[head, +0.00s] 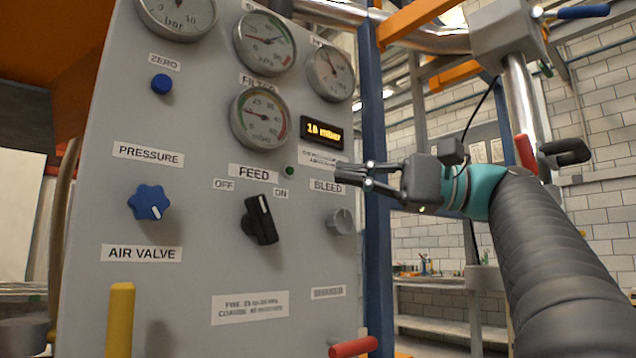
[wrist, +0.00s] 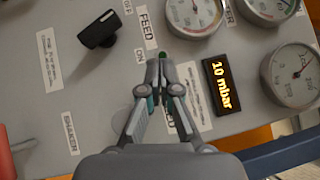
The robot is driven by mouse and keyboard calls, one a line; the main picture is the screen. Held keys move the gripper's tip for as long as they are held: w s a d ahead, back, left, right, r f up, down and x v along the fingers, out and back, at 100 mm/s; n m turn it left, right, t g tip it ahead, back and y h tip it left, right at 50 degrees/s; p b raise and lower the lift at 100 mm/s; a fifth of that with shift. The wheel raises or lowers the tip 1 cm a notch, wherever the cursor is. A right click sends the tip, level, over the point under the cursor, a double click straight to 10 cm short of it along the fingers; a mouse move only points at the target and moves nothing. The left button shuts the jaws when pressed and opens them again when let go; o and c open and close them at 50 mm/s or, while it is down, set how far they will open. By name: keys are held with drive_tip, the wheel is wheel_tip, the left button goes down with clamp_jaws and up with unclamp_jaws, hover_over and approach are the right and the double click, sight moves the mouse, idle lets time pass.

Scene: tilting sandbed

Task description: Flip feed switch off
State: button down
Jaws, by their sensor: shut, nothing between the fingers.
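The feed switch (head: 259,220) is a black rotary knob on the grey panel, under the FEED label. In the wrist view the switch (wrist: 98,32) is at the upper left. My gripper (head: 342,172) is shut and empty, in front of the panel, right of and above the switch, apart from it. In the wrist view my gripper (wrist: 160,72) has its fingertips near a green lamp (wrist: 163,55).
Gauges (head: 261,117) and a lit display reading 10 mbar (head: 322,132) are above. Yellow (head: 120,320) and red handles (head: 353,347) stick out below.

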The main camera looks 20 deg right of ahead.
drive_tip(key=shift+s+d+r, duration=0.2)
drive_tip(key=shift+s+d, duration=0.05)
drive_tip(key=shift+d, duration=0.3)
drive_tip(key=shift+s+d+r, duration=0.15)
drive_tip(key=shift+s+d, duration=0.1)
drive_tip(key=shift+d, duration=0.3)
drive_tip(key=shift+s+d+r, duration=0.2)
drive_tip(key=shift+s+d, duration=0.05)
drive_tip(key=shift+d, duration=0.3)
